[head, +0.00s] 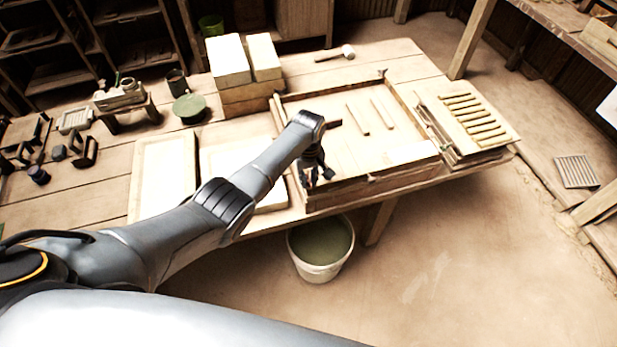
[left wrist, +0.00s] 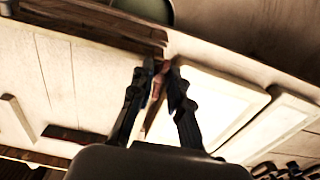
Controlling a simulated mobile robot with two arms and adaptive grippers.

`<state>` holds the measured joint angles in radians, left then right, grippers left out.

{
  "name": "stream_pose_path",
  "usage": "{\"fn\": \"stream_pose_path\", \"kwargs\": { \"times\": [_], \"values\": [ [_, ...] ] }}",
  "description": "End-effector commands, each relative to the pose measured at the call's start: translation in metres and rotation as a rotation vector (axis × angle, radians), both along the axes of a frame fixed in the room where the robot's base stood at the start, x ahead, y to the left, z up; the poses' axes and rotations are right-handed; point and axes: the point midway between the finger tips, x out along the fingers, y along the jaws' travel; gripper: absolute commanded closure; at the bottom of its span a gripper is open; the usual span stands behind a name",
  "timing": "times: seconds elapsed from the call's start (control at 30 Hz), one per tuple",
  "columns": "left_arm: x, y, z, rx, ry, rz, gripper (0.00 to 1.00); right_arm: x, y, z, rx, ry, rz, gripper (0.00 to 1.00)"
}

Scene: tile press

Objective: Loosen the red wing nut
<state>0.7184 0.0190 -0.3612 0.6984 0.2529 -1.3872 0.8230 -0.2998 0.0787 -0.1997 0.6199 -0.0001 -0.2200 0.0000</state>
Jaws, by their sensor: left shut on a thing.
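My left gripper (head: 315,174) is at the front left corner of the wooden press frame (head: 375,180) on the bench. In the left wrist view its dark fingers (left wrist: 162,76) are closed together at the tips. A reddish piece (left wrist: 156,88) shows narrowly between them; it fits the red wing nut, but the fingers hide most of it and its shape is not clear. In the head view the gripper covers this spot and no red shows. My right gripper is in neither view.
A bucket (head: 320,262) stands on the floor below the bench edge. Pale blocks (head: 229,62) and a mallet (head: 346,51) lie behind the frame. Pale boards (head: 163,175) lie to its left, a slatted rack (head: 474,116) to its right. The frame's floor holds loose strips (head: 358,117).

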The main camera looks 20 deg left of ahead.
Motion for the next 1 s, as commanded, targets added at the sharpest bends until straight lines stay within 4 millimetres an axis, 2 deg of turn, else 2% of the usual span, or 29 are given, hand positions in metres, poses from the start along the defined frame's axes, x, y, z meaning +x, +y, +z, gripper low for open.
{"fn": "stream_pose_path", "kwargs": {
  "times": [0.37, 0.4, 0.5, 0.83, 1.0],
  "values": [
    [0.002, 0.001, 0.002, 0.0, -0.006, 0.006, 1.0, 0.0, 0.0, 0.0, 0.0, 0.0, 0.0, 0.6],
    [0.002, 0.001, 0.002, 0.0, -0.006, 0.006, 0.81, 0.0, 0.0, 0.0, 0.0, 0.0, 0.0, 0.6],
    [0.002, 0.001, 0.001, 0.0, -0.005, 0.005, 0.61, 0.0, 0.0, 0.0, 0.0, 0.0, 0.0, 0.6],
    [0.001, 0.0, 0.001, -0.001, -0.003, 0.004, 0.6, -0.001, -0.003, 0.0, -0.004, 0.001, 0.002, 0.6],
    [0.002, 0.0, 0.014, -0.002, -0.006, 0.004, 0.6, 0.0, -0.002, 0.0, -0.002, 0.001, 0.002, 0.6]
  ]
}}
